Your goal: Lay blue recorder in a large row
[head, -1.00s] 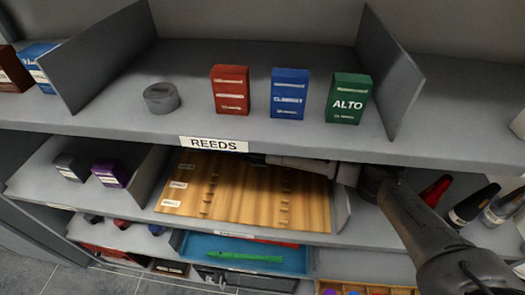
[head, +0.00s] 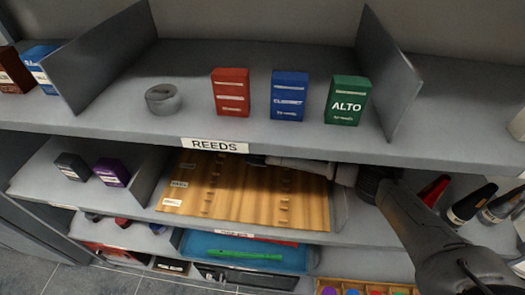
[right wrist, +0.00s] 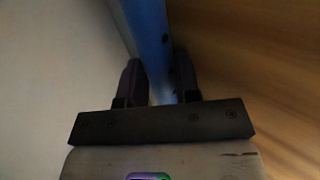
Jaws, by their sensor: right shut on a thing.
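My right gripper (right wrist: 160,85) is shut on a blue tube, the blue recorder (right wrist: 150,40), in the right wrist view. The recorder runs away from the gripper and its far end leaves the picture. In the head view my right arm reaches in from the right under the upper shelf, whose edge hides the fingers and the recorder. The wooden board (head: 240,200) with notched ridges and labelled rows lies on the middle shelf, below and to the left of the arm. In the right wrist view wood also shows beside the recorder; contact cannot be told. My left gripper is not in view.
The upper shelf (head: 215,125) hangs close over the board. Red (head: 231,92), blue (head: 289,95) and green (head: 346,99) boxes stand on it. A divider (head: 150,180) edges the board's left. A green recorder (head: 244,254) lies in the blue tray (head: 195,243) below. Dark cones stand at right.

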